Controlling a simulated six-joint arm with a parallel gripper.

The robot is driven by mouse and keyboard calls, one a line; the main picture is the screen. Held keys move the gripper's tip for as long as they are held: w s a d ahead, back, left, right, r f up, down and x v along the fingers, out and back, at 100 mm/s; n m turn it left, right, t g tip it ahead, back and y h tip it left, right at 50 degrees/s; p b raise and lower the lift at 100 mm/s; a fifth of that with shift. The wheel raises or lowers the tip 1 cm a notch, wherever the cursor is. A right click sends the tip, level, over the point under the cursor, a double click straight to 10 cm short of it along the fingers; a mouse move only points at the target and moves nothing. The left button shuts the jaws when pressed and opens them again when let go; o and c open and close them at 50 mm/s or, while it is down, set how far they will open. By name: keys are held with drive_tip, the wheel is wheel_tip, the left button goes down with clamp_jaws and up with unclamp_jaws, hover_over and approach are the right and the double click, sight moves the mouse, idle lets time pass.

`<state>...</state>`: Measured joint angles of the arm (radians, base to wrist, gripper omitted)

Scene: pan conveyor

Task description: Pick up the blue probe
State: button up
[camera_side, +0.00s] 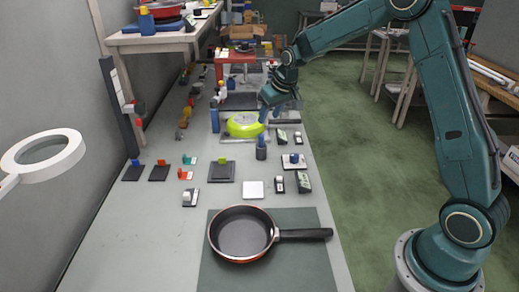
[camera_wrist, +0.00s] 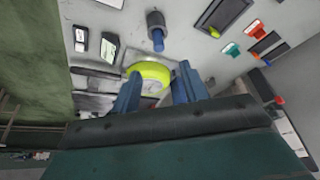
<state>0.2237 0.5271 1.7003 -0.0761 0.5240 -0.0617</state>
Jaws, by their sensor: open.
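A short cylinder with a dark grey-blue body and a blue end, which looks like the blue probe (camera_side: 261,149), stands on the grey table. It also shows in the wrist view (camera_wrist: 157,32), top centre, with its blue end toward my gripper. My gripper (camera_side: 271,110) is open, with blue fingers. In the side view it hangs behind and above the cylinder, beside a yellow-green disc (camera_side: 245,131). In the wrist view my gripper (camera_wrist: 157,88) has the disc between and beyond its fingers. The cylinder is outside the fingers; I cannot tell whether the fingers touch the disc.
A blue upright piece (camera_side: 214,118) stands left of the disc. A frying pan (camera_side: 272,237) lies on a dark green mat (camera_side: 305,270) at the front. Several small devices and clips surround the cylinder, including a white square (camera_side: 252,189) and a dark pad (camera_side: 215,178). The left front table is clear.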

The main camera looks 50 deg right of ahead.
sight(262, 135)
drive_tip(key=shift+x, duration=3.05)
drive_tip(key=shift+x, duration=2.6)
drive_tip(key=shift+s, duration=0.15)
clamp_jaws()
